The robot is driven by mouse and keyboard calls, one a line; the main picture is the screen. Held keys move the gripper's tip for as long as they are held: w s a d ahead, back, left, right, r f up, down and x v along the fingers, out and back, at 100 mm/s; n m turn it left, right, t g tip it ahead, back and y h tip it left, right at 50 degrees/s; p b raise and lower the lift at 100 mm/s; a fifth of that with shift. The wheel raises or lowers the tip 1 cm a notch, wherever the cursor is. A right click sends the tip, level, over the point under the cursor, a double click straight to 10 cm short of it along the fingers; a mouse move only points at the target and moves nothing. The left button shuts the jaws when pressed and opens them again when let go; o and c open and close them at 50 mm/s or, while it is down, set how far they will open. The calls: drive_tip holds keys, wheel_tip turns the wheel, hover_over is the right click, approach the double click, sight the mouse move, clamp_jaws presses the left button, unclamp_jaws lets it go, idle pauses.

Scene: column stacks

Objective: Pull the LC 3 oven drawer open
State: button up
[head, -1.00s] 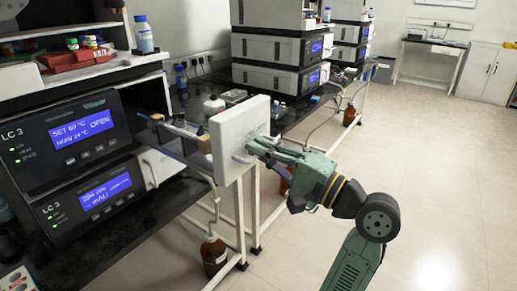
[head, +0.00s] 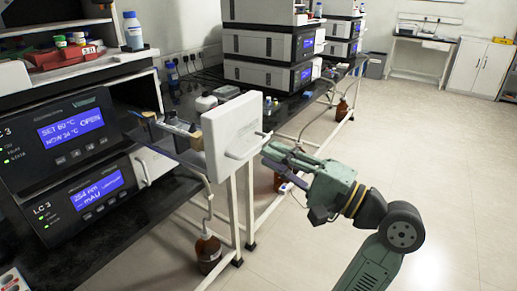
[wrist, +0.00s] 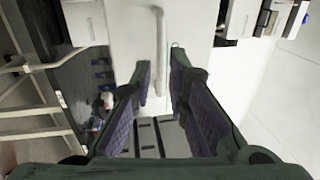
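The LC 3 oven (head: 35,150) is at the left of the head view, and its display reads OPEN. Its drawer stands pulled well out, with the white drawer front (head: 222,135) far from the oven body. The drawer's bar handle (head: 247,146) is on the outer face; it also shows in the wrist view (wrist: 159,45), just beyond the fingertips. My gripper (head: 270,155) is just right of the handle, apart from it. In the wrist view my gripper (wrist: 161,75) has its fingers apart with nothing held between them.
A second LC 3 unit (head: 85,195) with a white handled front sits below the oven. Small items and a tan block (head: 194,140) show behind the drawer front. A brown bottle (head: 208,252) stands on the floor below. Open floor (head: 440,185) lies to the right.

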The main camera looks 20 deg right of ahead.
drive_tip(key=v, duration=0.6)
drive_tip(key=shift+s+d, duration=0.2)
drive_tip(key=shift+s, duration=0.1)
drive_tip(key=shift+f, duration=0.1)
